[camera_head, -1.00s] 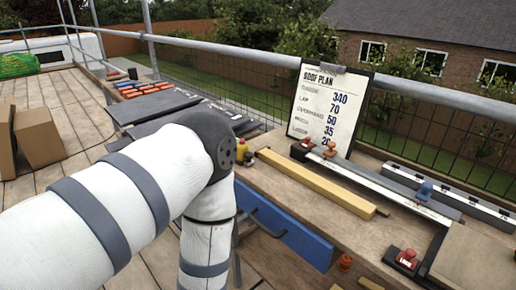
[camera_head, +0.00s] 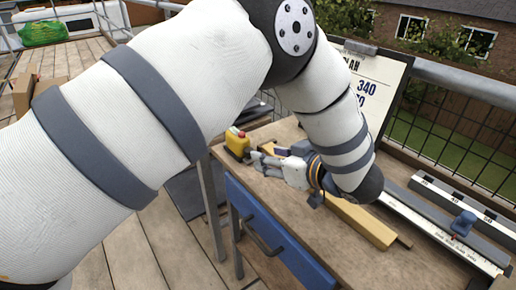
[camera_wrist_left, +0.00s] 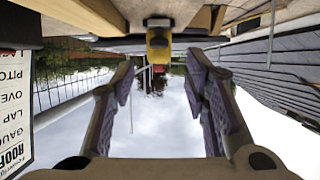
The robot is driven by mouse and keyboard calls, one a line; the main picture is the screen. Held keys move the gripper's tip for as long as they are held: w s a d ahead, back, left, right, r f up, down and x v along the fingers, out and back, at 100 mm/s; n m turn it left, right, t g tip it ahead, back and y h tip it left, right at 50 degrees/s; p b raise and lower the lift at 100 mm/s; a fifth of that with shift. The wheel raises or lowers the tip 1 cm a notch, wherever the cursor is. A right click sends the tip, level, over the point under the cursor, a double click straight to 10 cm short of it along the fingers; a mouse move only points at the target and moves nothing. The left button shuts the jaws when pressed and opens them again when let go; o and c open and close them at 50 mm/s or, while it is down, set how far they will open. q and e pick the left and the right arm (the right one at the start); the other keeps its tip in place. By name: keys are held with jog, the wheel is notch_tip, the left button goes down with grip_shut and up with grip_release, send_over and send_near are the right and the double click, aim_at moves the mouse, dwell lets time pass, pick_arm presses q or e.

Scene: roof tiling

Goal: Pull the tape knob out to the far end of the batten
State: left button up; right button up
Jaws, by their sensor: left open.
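The yellow tape (camera_head: 237,146) with a red knob (camera_head: 241,134) on it sits on the bench at the left end of the batten. The pale wooden batten (camera_head: 362,219) lies along the bench, its middle hidden by my arm. My left gripper (camera_head: 257,163) is low over the bench, its fingers pointing left at the tape, just short of it. In the left wrist view, the yellow tape (camera_wrist_left: 158,46) shows ahead between the two spread fingers, with the red knob (camera_wrist_left: 159,69) below it in the picture. Nothing is between the fingers. My right gripper is out of view.
A blue drawer front with a handle (camera_head: 276,239) is below the bench top. A roof plan board (camera_head: 369,88) stands behind my forearm. A long rail with a blue slider (camera_head: 463,224) lies at the right. The bench front is clear.

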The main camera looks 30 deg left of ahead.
aim_at(250, 151)
pick_arm(q)
jog(key=x, duration=0.7)
jog(key=shift+w+a+f, duration=0.15)
jog(key=shift+a+f, duration=0.05)
jog(key=shift+c, duration=0.2)
grip_shut()
